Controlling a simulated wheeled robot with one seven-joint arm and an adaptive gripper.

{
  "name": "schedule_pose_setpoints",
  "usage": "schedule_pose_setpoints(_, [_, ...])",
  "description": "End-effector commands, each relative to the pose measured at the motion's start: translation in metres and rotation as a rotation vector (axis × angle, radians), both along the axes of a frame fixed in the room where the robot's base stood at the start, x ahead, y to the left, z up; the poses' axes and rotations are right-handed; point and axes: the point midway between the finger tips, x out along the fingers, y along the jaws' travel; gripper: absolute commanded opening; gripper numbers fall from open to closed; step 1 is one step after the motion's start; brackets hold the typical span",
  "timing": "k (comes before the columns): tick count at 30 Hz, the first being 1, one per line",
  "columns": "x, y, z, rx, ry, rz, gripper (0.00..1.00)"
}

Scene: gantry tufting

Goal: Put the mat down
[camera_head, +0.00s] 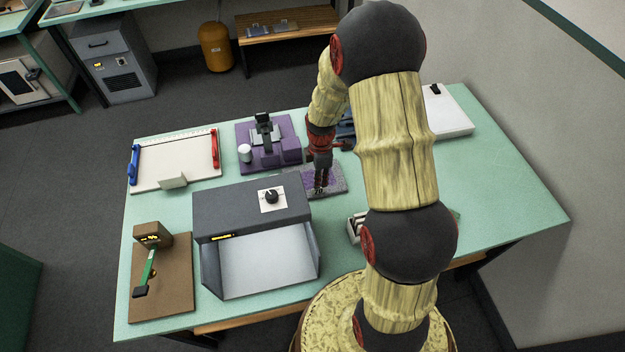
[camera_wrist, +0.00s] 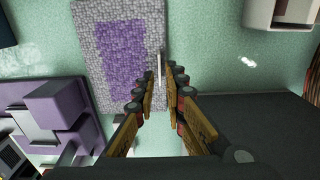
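The mat (camera_head: 333,172) is a grey textured rectangle with a purple middle, and it seems to lie flat on the green table behind the grey machine. It also shows in the wrist view (camera_wrist: 122,50), in the upper left. My gripper (camera_head: 321,191) points down over the mat, partly covering it. In the wrist view my gripper (camera_wrist: 163,78) has its two fingers apart, one on each side of the mat's edge. A thin pale upright piece (camera_wrist: 158,68) shows between the fingertips, and I see no finger clearly touching it.
A grey machine with a dial (camera_head: 252,210) stands close in front of the mat. A purple press (camera_head: 268,145) stands to its left. A white board with red and blue ends (camera_head: 175,160) lies further left. The table's right side (camera_head: 510,200) is clear.

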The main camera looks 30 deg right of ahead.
Motion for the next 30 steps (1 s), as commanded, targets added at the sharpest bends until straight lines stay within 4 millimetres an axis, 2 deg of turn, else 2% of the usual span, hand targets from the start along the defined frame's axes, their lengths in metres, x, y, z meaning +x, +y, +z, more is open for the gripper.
schedule_pose_setpoints(12, [0.0,0.002,-0.052,0.0,0.001,-0.001,0.12])
schedule_pose_setpoints(15, [0.0,0.002,-0.06,0.0,0.0,-0.001,0.12])
schedule_pose_setpoints(23, [0.001,0.002,-0.062,0.0,-0.001,-0.001,0.12])
schedule_pose_setpoints(30, [0.001,0.002,-0.062,0.0,-0.001,-0.001,0.0])
